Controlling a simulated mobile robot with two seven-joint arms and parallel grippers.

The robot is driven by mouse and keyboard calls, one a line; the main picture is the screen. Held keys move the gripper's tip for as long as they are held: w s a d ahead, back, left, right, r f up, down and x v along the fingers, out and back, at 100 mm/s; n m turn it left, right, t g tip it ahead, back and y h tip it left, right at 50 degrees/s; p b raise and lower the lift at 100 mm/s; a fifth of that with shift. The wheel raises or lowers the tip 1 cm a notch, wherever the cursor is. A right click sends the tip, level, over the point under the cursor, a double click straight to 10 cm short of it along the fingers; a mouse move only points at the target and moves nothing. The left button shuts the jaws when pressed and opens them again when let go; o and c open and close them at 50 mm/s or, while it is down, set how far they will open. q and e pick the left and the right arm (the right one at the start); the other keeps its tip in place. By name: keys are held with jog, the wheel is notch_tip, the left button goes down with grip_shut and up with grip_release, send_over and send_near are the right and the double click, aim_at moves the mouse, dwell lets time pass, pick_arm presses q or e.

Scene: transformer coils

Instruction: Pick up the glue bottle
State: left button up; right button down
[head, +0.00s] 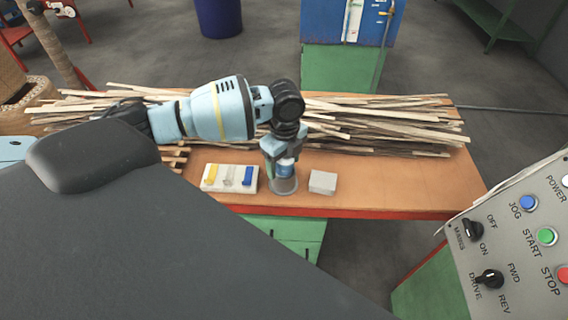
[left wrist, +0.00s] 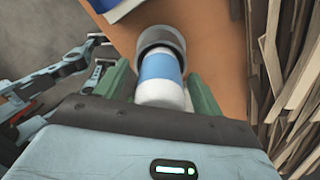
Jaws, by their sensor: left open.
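The glue bottle (left wrist: 160,78) is white with a blue band and stands in a round grey metal holder (left wrist: 160,36). In the head view the bottle (head: 286,168) and its holder (head: 284,187) are near the table's front edge, between a tray and a grey block. My left gripper (head: 279,153) points down over the bottle. In the left wrist view its green fingers (left wrist: 162,84) are apart, one on each side of the bottle. I cannot tell whether they touch it. The bottle's upper part is partly hidden by the gripper in the head view. My right gripper is not in view.
A white tray (head: 230,187) with yellow, white and blue pieces lies left of the holder. A grey block (head: 322,182) lies to its right. Piles of wooden strips (head: 390,125) cover the table's back. The orange tabletop (head: 420,185) is clear at right. A control panel (head: 520,240) stands front right.

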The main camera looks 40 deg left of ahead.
pick_arm(q)
jog(key=shift+f, duration=0.1)
jog(key=c, duration=1.2)
notch_tip(320, 180, up, 10)
jog(key=shift+r+p, duration=0.1)
jog(key=shift+p, duration=0.2)
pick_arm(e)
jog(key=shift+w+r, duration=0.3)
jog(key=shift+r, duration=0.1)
